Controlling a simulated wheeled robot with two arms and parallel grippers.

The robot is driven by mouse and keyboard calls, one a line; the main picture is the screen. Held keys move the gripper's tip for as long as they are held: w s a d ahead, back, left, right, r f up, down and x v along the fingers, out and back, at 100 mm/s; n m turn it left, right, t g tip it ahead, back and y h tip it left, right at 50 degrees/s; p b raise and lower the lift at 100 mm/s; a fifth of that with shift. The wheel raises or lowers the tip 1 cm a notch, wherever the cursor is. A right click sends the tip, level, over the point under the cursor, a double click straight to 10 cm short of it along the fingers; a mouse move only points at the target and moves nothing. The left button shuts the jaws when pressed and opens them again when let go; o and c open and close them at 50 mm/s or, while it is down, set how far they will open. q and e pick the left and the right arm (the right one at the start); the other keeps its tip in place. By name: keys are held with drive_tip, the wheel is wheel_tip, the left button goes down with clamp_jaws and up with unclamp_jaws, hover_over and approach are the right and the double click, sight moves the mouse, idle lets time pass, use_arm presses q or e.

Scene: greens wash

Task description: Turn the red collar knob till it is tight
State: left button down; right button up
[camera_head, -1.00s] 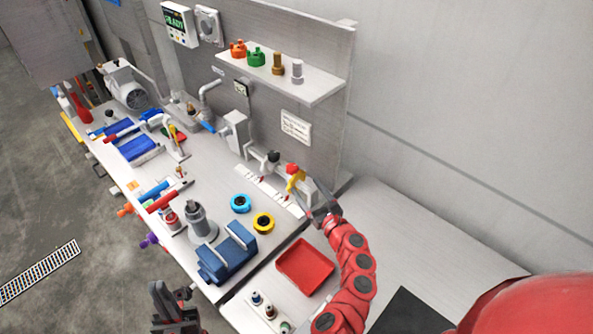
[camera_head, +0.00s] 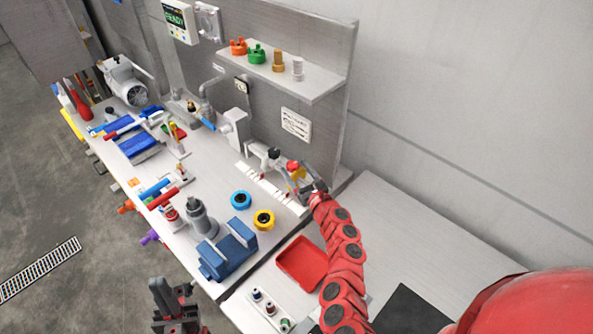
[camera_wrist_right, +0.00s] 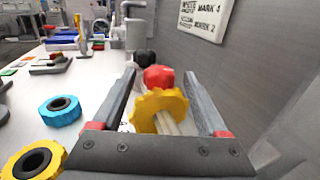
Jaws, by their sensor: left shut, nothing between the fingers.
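The red knob (camera_head: 293,165) sits on the pipe fitting at the back of the bench. In the right wrist view the red knob (camera_wrist_right: 158,77) shows just beyond a yellow notched collar (camera_wrist_right: 152,103), which hides part of it. My right gripper (camera_head: 299,185) is at the fitting. Its two fingers (camera_wrist_right: 159,85) are spread, one on each side of the yellow collar; I cannot tell whether they touch it. My left gripper (camera_head: 173,293) is shut and empty, low in the head view, in front of the bench and far from the knob.
A blue ring (camera_head: 241,200) and a yellow ring (camera_head: 264,219) lie on the bench left of the fitting. A blue vise-like block (camera_head: 228,254) and a red tray (camera_head: 302,262) are nearer. The back panel (camera_wrist_right: 265,75) stands close on the right gripper's right.

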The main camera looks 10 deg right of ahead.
clamp_jaws()
drive_tip(key=shift+d+r+n+y, duration=0.1)
drive_tip(key=shift+n+y, duration=0.2)
drive_tip(key=shift+y, duration=0.2)
drive_tip(key=shift+w+d+n+g+y+b, duration=0.1)
drive_tip(key=shift+d+n+g+y+b, duration=0.15)
drive_tip(key=shift+n+g+y+b, duration=0.4)
drive_tip(key=shift+n+y, duration=0.35)
drive_tip(key=shift+y, duration=0.4)
drive_tip(key=shift+a, duration=0.1)
drive_tip(key=shift+o, duration=0.7)
unclamp_jaws()
